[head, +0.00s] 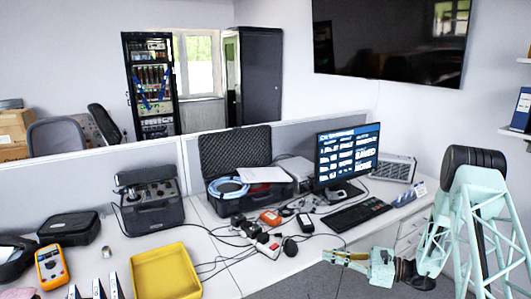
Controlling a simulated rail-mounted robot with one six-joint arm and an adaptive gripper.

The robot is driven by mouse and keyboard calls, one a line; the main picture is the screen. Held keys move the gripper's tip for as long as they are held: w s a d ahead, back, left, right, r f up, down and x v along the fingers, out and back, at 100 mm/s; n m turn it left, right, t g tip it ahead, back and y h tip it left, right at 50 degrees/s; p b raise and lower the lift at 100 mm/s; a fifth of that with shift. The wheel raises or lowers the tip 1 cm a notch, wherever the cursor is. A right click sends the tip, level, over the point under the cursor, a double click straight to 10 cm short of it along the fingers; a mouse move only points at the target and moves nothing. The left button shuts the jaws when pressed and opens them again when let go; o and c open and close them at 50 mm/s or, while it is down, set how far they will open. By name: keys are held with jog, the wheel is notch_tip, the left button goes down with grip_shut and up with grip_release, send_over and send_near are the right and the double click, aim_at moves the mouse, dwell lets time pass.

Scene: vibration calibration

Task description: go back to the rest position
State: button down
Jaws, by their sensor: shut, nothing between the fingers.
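My gripper (337,257) shows in the head view at the lower right, just off the front edge of the desk (218,270). My mint-coloured arm comes in from the right and the gripper points left. Its fingers are shut with nothing between them. The fingertips are small in this view.
On the desk are a yellow tray (165,272), a yellow multimeter (52,266), a power strip (263,243) with several plugs and cables, an open black case (237,152), a monitor (347,155) and a keyboard (356,214). Grey floor (300,285) shows below the gripper.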

jog(key=s+a+r+n+g+h, duration=0.2)
jog(key=s+a+r+n+g, duration=0.3)
jog(key=s+r, duration=0.7)
jog(key=s+a+r+n+g+h, duration=0.3)
jog(key=s+a+r+n, duration=0.45)
jog(key=r, duration=0.85)
jog(key=s+r+n+h, duration=0.2)
jog(key=s+r, duration=0.2)
jog(key=s, duration=0.4)
jog(key=s+r+n+h, duration=0.1)
jog(key=s+r+h, duration=0.25)
jog(key=s, duration=0.55)
jog(key=s+d+r+n+t+h, duration=0.2)
jog(key=s+d+r+n, duration=0.1)
jog(key=s, duration=0.6)
jog(key=s+d+r+n+t+h, duration=0.3)
jog(key=s+d, duration=0.2)
jog(key=s, duration=0.5)
jog(key=shift+d, duration=0.25)
jog(key=shift+s+d, duration=0.1)
dwell(0.9)
